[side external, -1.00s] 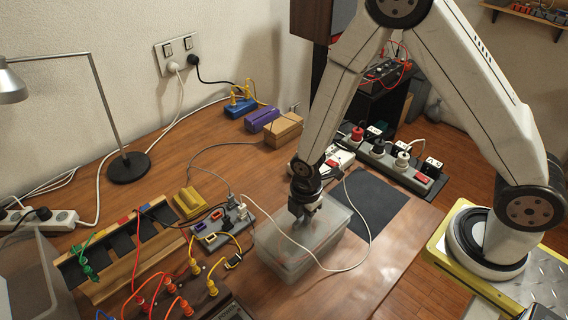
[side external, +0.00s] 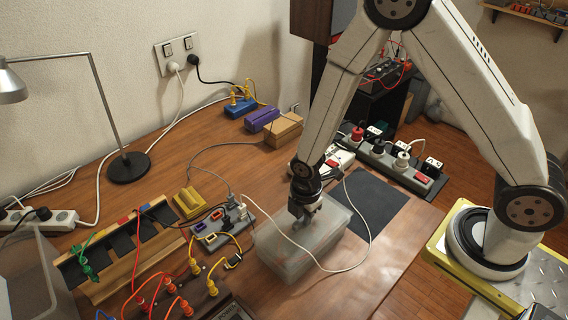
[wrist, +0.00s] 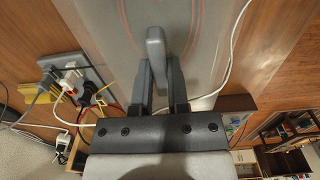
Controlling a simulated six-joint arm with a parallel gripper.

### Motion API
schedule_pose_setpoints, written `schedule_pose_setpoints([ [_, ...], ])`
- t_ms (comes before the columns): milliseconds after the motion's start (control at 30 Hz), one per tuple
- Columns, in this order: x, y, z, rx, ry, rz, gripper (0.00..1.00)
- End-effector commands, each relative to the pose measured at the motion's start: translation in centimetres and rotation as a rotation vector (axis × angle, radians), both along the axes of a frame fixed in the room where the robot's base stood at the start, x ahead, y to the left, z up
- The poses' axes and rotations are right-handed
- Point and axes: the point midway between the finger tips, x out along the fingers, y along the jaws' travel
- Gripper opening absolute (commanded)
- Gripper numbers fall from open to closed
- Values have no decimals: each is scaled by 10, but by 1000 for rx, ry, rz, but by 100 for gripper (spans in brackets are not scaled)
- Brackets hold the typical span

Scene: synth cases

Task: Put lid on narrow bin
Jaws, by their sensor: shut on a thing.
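A translucent, pale grey lid (wrist: 195,35) shows in the wrist view, with a faint reddish line on it and a grey upright handle (wrist: 155,48). My gripper (wrist: 160,80) is shut on this handle. In the side view my gripper (side external: 303,214) points down over the translucent narrow bin (side external: 290,268), which stands near the table's front edge. The lid (side external: 325,222) lies over the bin's top, roughly in line with it. Whether it touches the rim all round cannot be told. The fingertips partly hide the handle in the side view.
A white cable (side external: 345,268) loops across the bin area. Power strips (side external: 220,228) with plugs stand left of the bin; another (side external: 390,160) lies behind. A wooden rack (side external: 130,250) stands at left. A dark mat (side external: 375,200) right of the bin is clear.

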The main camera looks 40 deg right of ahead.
Motion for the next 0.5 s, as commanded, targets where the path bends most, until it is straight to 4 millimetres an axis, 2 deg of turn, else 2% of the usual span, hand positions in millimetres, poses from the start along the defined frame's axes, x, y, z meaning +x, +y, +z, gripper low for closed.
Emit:
schedule_pose_setpoints([
  [500, 0, 0, -9, 0, 0, 0, 0],
])
